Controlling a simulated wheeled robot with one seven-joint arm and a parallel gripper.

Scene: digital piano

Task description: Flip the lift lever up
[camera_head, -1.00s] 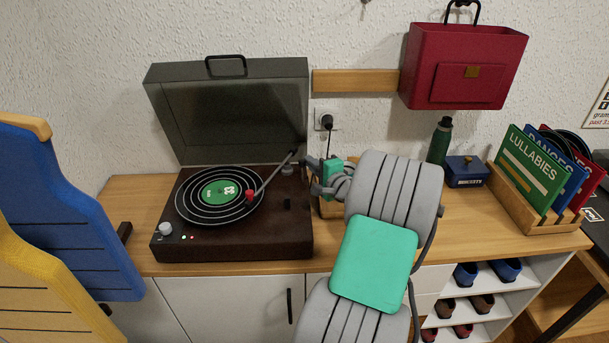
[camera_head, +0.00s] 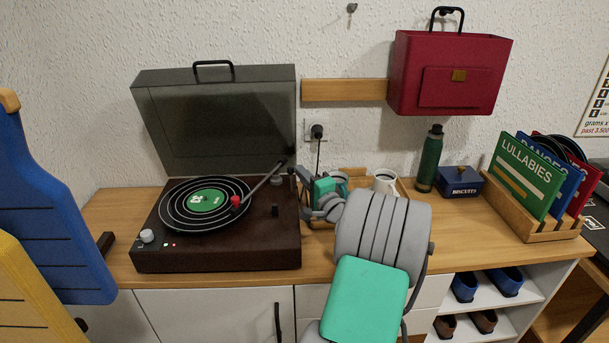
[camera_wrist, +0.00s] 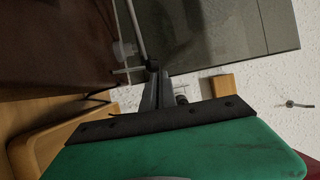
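The record player (camera_head: 200,258) stands on the wooden counter with its lid up. Its tonearm (camera_head: 262,185) reaches over the black record (camera_head: 205,218), with the red head above or on the grooves. A small black upright piece (camera_head: 275,210) stands on the deck's right side. I cannot tell whether it is the lift lever or whether the lever is by the tonearm pivot. My gripper (camera_head: 297,174) is at the deck's back right corner, beside the pivot. In the wrist view my gripper's fingers (camera_wrist: 153,72) look closed together, with the tonearm (camera_wrist: 138,32) and its base just beyond.
The raised lid (camera_head: 215,125) stands behind the deck. A wooden tray (camera_head: 352,176) with a white mug (camera_head: 385,181) sits behind my wrist. A green bottle (camera_head: 429,160), a blue biscuit box (camera_head: 461,181) and a record rack (camera_head: 535,218) stand farther right.

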